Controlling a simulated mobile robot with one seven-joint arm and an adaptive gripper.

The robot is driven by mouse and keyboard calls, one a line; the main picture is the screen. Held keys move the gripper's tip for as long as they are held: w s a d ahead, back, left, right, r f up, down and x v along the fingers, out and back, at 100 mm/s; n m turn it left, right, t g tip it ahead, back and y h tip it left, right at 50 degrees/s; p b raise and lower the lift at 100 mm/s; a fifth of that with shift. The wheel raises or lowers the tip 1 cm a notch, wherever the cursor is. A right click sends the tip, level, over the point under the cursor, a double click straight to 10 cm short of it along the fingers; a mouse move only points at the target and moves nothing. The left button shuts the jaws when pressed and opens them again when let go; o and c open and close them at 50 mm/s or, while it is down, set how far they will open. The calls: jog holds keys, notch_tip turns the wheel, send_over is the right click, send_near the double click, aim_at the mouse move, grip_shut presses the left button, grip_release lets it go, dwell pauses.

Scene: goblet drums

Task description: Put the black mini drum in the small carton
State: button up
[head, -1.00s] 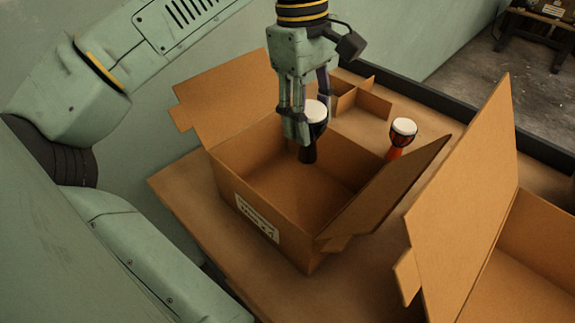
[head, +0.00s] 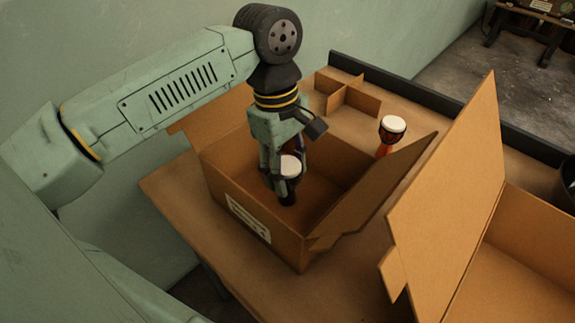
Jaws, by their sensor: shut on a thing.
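The black mini drum (head: 288,188) has a white head and a narrow dark foot, and it stands about upright in my gripper (head: 284,175). My gripper points down and is shut on it, partly hiding its body. Drum and fingers are inside the small carton (head: 300,250), below the level of its rim. The carton is open, with flaps folded outward and a white label on its front wall. I cannot tell whether the drum's foot touches the carton floor.
A red-orange mini drum (head: 388,134) with a white head stands behind the carton, partly hidden by its right flap. A cardboard divider (head: 349,98) sits at the back of the table (head: 180,193). A larger open carton (head: 515,262) stands at the right.

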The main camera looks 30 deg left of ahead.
jog(key=shift+f, duration=0.15)
jog(key=o, duration=1.2)
jog(key=shift+c, duration=0.2)
jog(key=shift+r, duration=0.3)
jog(key=shift+a+r, duration=0.1)
jog(key=shift+r, duration=0.25)
notch_tip(320, 180, up, 11)
jog(key=a+b, duration=0.1)
jog(key=shift+a+b, duration=0.3)
jog(key=shift+w, duration=0.1)
